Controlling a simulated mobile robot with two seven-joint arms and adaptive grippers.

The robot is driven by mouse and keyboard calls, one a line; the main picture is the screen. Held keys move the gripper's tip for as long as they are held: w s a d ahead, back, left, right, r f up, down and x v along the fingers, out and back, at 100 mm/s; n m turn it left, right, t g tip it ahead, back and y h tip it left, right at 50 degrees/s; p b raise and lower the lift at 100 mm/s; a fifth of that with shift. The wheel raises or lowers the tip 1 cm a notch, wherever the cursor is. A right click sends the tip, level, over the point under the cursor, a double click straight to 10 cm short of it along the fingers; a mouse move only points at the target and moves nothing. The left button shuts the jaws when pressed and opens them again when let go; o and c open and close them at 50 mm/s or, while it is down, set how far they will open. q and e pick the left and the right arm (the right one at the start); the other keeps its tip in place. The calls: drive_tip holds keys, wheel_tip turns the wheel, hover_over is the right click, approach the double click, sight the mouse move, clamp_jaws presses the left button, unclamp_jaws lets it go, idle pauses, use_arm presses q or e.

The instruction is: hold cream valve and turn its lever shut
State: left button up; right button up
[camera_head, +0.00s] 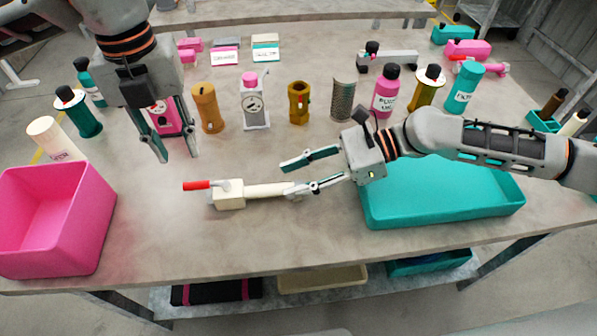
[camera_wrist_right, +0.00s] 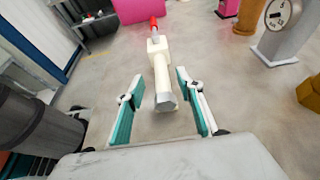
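The cream valve (camera_head: 232,194) lies on the table with its long pipe pointing right and its red lever (camera_head: 196,185) sticking out left, in line with the pipe. It also shows in the right wrist view (camera_wrist_right: 160,62), lever at the far end (camera_wrist_right: 154,23). My right gripper (camera_head: 287,182) is open. Its fingers are spread on both sides of the pipe's near end, apparently with gaps, in the right wrist view (camera_wrist_right: 160,76). My left gripper (camera_head: 179,158) is open and empty, pointing down above the table, behind and left of the lever.
A pink bin (camera_head: 55,225) stands at the front left and a teal tray (camera_head: 440,200) lies under my right arm. Several bottles and fittings, including a grey gauge (camera_head: 254,108) and a brown cylinder (camera_head: 207,107), stand behind the valve. The table in front of the valve is clear.

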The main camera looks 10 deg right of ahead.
sight(266, 187)
drive_tip(key=x, duration=0.7)
drive_tip(key=shift+a+f, duration=0.1)
drive_tip(key=shift+a, duration=0.15)
clamp_jaws()
